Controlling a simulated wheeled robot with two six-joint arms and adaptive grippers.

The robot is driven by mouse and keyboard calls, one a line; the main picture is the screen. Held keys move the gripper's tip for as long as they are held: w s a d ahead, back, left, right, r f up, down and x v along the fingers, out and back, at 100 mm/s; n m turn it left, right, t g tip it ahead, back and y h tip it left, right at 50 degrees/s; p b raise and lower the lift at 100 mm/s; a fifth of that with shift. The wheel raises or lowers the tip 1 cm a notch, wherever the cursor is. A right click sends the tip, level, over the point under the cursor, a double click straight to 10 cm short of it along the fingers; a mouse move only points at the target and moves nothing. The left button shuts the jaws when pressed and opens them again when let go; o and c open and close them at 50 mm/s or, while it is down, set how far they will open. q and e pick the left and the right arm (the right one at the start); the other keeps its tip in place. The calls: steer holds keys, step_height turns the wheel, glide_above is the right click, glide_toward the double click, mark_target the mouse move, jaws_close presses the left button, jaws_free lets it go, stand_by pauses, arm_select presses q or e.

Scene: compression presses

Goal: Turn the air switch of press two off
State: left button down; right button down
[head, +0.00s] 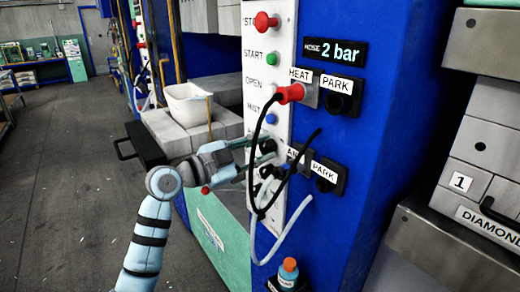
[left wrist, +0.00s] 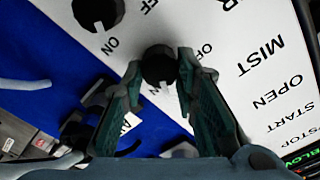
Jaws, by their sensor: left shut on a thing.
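My left gripper (head: 268,160) reaches from the left to the white control panel (head: 266,88) on the blue press column. In the left wrist view its two green-grey fingers (left wrist: 165,75) are closed on the sides of a black rotary knob (left wrist: 160,64). ON and OFF are printed near this knob; I cannot tell clearly which way it points. The label above it in the head view is mostly hidden by the arm and cable. A second black knob (left wrist: 98,12) is beside it in the left wrist view. My right gripper is not in view.
A red plug (head: 290,93) sits in the HEAT socket, and its black cable hangs close to my gripper. PARK sockets (head: 340,103) are to the right. A pale hose (head: 282,240) hangs below. A white bucket (head: 187,104) stands behind my arm, and a small bottle (head: 288,272) below.

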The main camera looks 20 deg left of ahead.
arm_select(q)
steer(key=n+p, duration=0.2)
steer(key=n, duration=0.3)
steer(key=shift+a+n+p, duration=0.1)
steer(key=shift+n+p, duration=0.2)
steer(key=shift+n, duration=0.1)
steer(key=n+p, duration=0.2)
steer(key=n, duration=0.2)
steer(key=shift+w, duration=0.1)
steer(key=shift+n+p, duration=0.3)
steer(key=shift+n, duration=0.5)
steer(key=shift+f, duration=0.1)
steer(key=c, duration=1.3)
jaws_free()
